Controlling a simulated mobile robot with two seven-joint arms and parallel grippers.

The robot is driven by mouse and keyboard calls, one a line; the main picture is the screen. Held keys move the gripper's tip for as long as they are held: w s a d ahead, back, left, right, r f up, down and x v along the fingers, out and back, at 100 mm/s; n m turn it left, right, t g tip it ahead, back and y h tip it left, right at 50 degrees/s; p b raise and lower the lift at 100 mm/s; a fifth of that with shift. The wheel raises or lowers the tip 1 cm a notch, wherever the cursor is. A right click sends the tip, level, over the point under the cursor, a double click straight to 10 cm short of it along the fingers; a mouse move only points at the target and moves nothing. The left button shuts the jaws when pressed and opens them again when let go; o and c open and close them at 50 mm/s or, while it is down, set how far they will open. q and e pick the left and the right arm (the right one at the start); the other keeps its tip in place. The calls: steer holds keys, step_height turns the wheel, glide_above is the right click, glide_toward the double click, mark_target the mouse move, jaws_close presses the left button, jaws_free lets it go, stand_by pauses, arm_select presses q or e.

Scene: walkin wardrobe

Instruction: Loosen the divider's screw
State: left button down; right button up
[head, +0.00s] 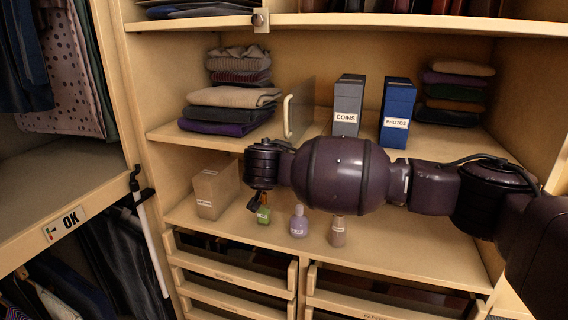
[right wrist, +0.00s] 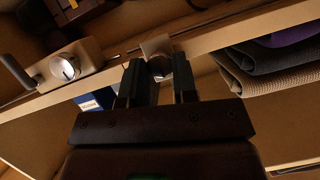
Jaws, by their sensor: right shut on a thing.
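The divider (head: 303,106) is a grey upright panel with a pale handle, standing on the middle shelf between folded clothes and boxes in the head view. My right arm crosses in front of that shelf's edge and hides the divider's foot and screw there. In the right wrist view, my right gripper (right wrist: 159,76) is at the shelf edge, its two dark fingers on either side of the screw (right wrist: 158,66), a round metallic head at a pale fitting. It is shut on the screw. My left gripper is not in view.
A similar pale fitting with a round metal face (right wrist: 66,68) sits left of my gripper in the wrist view. Small bottles, including a purple one (head: 299,222), stand on the shelf below my arm, beside a cardboard box (head: 215,190). The coins box (head: 348,100) and photos box (head: 397,108) stand behind.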

steer(key=shift+f, duration=0.15)
steer(key=shift+a+f+n+t+h, duration=0.15)
steer(key=shift+n+t+h, duration=0.95)
steer(key=shift+n, duration=4.5)
steer(key=shift+d+f+n+t+h, duration=0.2)
steer(key=shift+n+t+h, duration=0.9)
steer(key=shift+n, duration=4.5)
steer(key=shift+a+f+n+t+h, duration=0.25)
steer(key=shift+n+t+h, duration=0.85)
steer(key=shift+n, duration=4.5)
steer(key=shift+t+y, duration=0.4)
